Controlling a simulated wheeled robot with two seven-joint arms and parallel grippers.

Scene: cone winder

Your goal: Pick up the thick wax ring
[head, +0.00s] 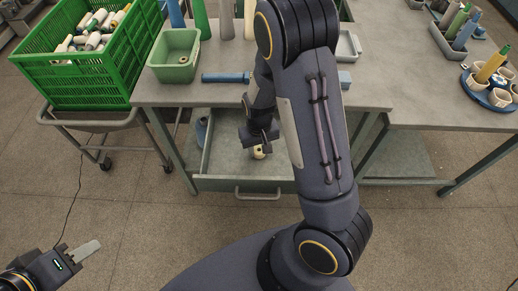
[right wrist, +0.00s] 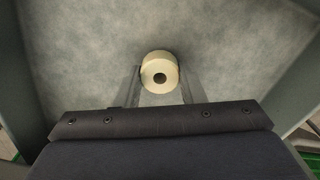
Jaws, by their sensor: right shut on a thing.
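The thick wax ring (right wrist: 153,62) is pale cream, with a dark hole facing the camera in the right wrist view. It sits between the two finger tips of my right gripper (right wrist: 160,86), which is shut on it. In the head view the ring (head: 258,153) shows just below my right gripper (head: 260,142), over the open drawer (head: 222,163). I cannot tell whether it touches the drawer floor. My left gripper (head: 86,250) is at the lower left, away from the table, and its finger gap cannot be made out.
The grey table (head: 380,92) stands above the drawer. It bears a green bin (head: 176,72), a blue tool (head: 226,78) and upright cones. A green crate of bobbins (head: 75,75) is on a cart at left. A round blue tray (head: 478,93) is at right. The drawer walls surround my right gripper.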

